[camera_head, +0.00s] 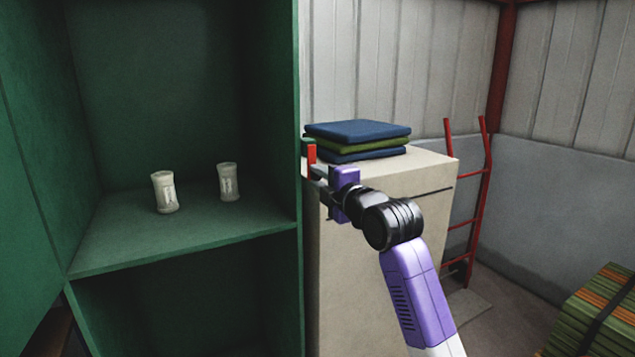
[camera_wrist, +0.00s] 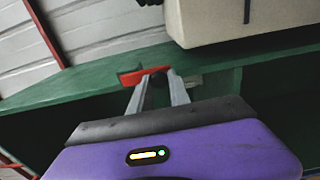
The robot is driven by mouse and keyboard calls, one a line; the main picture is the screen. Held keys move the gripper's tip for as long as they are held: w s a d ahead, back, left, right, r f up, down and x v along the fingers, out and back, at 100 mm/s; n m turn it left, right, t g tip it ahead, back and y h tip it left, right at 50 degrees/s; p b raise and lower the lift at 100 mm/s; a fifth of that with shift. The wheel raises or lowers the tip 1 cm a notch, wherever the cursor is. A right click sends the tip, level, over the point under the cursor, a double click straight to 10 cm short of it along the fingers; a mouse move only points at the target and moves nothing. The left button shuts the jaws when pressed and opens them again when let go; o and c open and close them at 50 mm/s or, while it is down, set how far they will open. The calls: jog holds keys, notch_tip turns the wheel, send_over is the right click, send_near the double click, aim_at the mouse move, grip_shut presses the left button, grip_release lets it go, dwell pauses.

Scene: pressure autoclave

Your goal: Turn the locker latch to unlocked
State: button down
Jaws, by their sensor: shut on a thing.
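The green locker (camera_head: 297,120) stands open at the left of the head view. Its red latch (camera_head: 311,154) is on the outer face of the right side wall, near the front edge, and its bar looks upright there. In the wrist view the red latch (camera_wrist: 133,77) lies across the fingertips, beside a small green block. My gripper (camera_head: 317,176) reaches it from the right. In the wrist view my gripper (camera_wrist: 159,82) has its two grey fingers closed on the latch, hiding part of it and its pivot.
Two pale canisters (camera_head: 164,192) (camera_head: 229,181) stand on the locker shelf. A beige cabinet (camera_head: 400,185) with folded blue and green cloths (camera_head: 358,132) is close behind my gripper. A red ladder frame (camera_head: 475,210) leans at the wall. Striped bundles (camera_head: 595,315) lie at lower right.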

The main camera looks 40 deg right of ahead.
jog(key=shift+f, duration=0.1)
dwell(0.3)
jog(key=c, duration=1.2)
grip_release()
jog(key=shift+c, duration=0.2)
jog(key=shift+s, duration=0.1)
jog(key=v, duration=0.7)
jog(key=shift+s+b, duration=0.3)
jog(key=shift+a, duration=0.1)
